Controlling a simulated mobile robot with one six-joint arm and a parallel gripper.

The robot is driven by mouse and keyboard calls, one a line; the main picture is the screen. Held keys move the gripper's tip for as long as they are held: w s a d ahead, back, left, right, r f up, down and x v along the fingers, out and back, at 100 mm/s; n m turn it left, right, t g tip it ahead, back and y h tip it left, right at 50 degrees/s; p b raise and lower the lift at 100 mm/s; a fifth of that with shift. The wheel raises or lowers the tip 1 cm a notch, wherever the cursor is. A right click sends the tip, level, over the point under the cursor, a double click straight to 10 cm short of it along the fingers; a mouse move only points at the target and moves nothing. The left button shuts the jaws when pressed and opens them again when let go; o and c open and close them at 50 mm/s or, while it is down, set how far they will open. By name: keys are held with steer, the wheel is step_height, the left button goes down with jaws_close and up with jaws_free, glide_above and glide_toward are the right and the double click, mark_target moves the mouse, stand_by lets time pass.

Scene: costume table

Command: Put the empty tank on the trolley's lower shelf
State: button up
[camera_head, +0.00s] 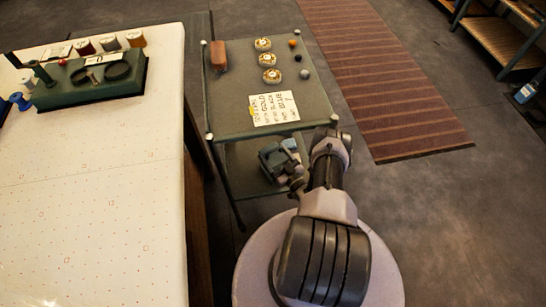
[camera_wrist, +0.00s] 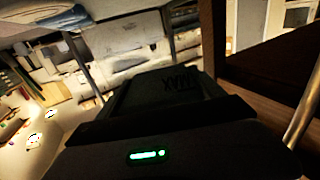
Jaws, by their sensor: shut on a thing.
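The trolley stands in the middle of the head view. Its lower shelf (camera_head: 243,172) shows in part under the top shelf (camera_head: 226,112). My gripper (camera_head: 277,163) is low at the trolley's front side, over or at the lower shelf's right part. It is shut on a small blue-grey thing (camera_head: 268,155), which I take for the empty tank. The gripper and wrist hide much of it, and I cannot tell whether it touches the shelf. In the wrist view the dark gripper body with a green light fills the bottom, and the fingertips are not clear.
The top shelf holds a written card (camera_head: 273,108), a reddish-brown block (camera_head: 218,54), several round gold items and small balls. A striped rug (camera_head: 375,80) lies right. A metal post (camera_wrist: 304,115) is close in the wrist view.

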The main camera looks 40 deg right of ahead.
steer(key=shift+r, duration=0.15)
steer(key=o, duration=2.1)
steer(key=shift+s, duration=0.15)
steer(key=s+a+p, duration=0.1)
steer(key=s+p, duration=0.2)
steer(key=s, duration=0.8)
steer(key=shift+s+a, duration=0.25)
steer(key=shift+a, duration=0.15)
